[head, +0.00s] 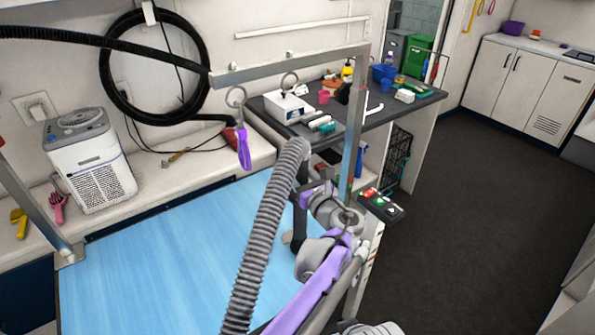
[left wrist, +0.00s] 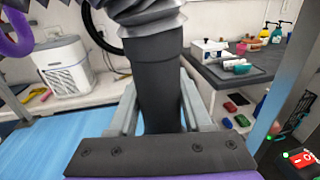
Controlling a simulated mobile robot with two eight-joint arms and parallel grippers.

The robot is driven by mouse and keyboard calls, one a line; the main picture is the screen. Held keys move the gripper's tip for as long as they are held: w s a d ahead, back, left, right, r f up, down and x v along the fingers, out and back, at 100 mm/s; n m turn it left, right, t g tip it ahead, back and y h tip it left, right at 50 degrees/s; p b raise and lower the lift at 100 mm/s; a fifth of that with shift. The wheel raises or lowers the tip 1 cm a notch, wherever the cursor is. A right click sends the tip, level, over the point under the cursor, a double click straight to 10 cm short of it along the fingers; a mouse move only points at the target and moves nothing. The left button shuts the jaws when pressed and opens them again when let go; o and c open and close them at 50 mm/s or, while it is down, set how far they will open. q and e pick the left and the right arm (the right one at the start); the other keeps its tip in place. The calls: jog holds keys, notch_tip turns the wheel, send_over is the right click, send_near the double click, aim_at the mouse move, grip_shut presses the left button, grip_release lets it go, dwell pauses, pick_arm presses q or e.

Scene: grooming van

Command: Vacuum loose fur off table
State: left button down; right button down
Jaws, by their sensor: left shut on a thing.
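The grooming table (head: 150,265) has a light blue top; I cannot make out separate fur tufts on it. It also shows in the left wrist view (left wrist: 40,150). A grey ribbed vacuum hose (head: 262,235) arches up from the bottom edge and bends down by the table's right side. In the left wrist view, the hose (left wrist: 148,14) ends in a black tube (left wrist: 158,65). My left gripper (left wrist: 158,88) is shut around this tube, a finger on each side. The tube's mouth is hidden. My right gripper is not in view.
A metal grooming arm (head: 290,66) spans the table, with a purple loop (head: 243,148) hanging from it. A button box (head: 380,204) sits by its right post. A white dryer unit (head: 88,160) stands on the left ledge. A dark counter (head: 375,115) holds bottles and tools.

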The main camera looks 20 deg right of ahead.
pick_arm(q)
jog(key=shift+w+a+p, duration=0.15)
jog(key=shift+w+p, duration=0.05)
jog(key=shift+w, duration=0.75)
jog(key=shift+w+a+p, duration=0.15)
jog(key=shift+w+a, duration=0.05)
jog(key=shift+w, duration=0.7)
jog(key=shift+w+a+p, duration=0.15)
jog(key=shift+w+p, duration=0.05)
jog(key=shift+w, duration=0.75)
jog(key=shift+a, duration=0.15)
jog(key=w+a, duration=0.3)
jog(key=a, duration=0.3)
jog(key=shift+w, duration=0.35)
jog(key=shift+a, duration=0.1)
jog(key=s+a, duration=0.4)
jog(key=a, duration=0.3)
jog(key=shift+s+a, duration=0.2)
jog(key=shift+s, duration=0.1)
dwell(0.6)
